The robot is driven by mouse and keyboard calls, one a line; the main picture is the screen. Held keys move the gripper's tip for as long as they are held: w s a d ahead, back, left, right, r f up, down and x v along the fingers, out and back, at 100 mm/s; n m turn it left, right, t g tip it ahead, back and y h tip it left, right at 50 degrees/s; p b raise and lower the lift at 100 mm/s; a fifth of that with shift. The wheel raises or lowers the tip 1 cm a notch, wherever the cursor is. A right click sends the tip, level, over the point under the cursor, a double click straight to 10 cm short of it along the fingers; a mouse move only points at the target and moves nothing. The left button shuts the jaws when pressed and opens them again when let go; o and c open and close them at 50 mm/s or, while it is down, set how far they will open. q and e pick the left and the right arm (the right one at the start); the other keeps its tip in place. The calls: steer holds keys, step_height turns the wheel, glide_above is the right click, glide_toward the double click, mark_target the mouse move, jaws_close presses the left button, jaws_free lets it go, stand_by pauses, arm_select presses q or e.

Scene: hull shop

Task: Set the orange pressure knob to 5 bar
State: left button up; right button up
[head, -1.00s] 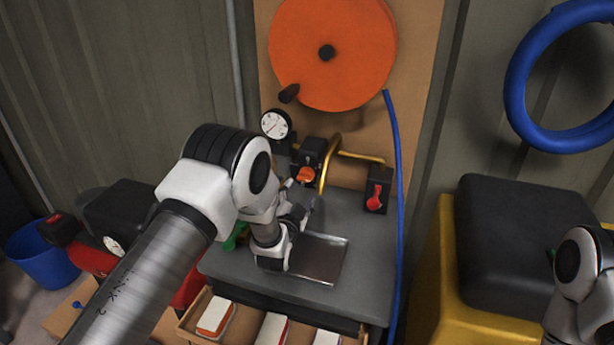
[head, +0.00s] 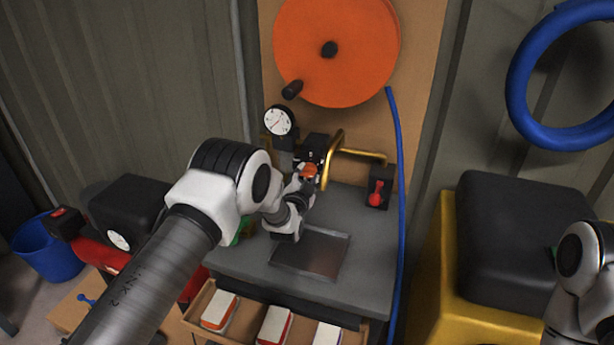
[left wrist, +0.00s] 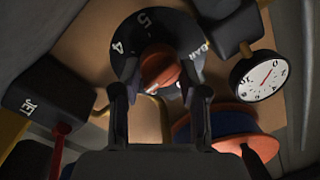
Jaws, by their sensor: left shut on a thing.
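The orange pressure knob (left wrist: 160,72) sits on a dark round dial (left wrist: 185,32) marked with white figures, 4 and 5 among them, and the word BAR. In the left wrist view the fingers of my left gripper (left wrist: 160,92) stand on both sides of the knob and are shut on it. In the head view the knob (head: 309,170) shows just beyond my left gripper (head: 304,180). A round white gauge (left wrist: 258,76) with a red needle is beside the dial; it also shows in the head view (head: 278,121). My right gripper is out of view; only part of my right arm shows.
A black box with a red lever (head: 377,198), labelled JET in the left wrist view (left wrist: 48,95), is to the right. A brass pipe (head: 350,152) runs between. A grey bench (head: 370,250) carries a metal tray (head: 310,255). A blue hose (head: 397,180) hangs right.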

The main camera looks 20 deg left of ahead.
arm_select(q)
steer(key=m+b, duration=0.2)
steer(key=m, duration=0.1)
steer(key=m+b, duration=0.1)
steer(key=b, duration=0.1)
steer(key=shift+f, duration=0.25)
steer(key=m+b, duration=0.2)
steer(key=m, duration=0.1)
steer(key=m+b, duration=0.2)
steer(key=m, duration=0.2)
steer(key=shift+f+t+h, duration=0.1)
steer(key=shift+t+h, duration=0.2)
steer(key=shift+t, duration=0.1)
steer(key=m+b, duration=0.3)
steer(key=m, duration=0.4)
steer(key=shift+h, duration=0.4)
steer(key=m+b, duration=0.1)
steer(key=m, duration=0.2)
steer(key=shift+a+m+h+b, duration=0.1)
steer(key=shift+m+h+b, duration=0.2)
steer(key=shift+m+b, duration=0.45)
steer(key=shift+m, duration=0.95)
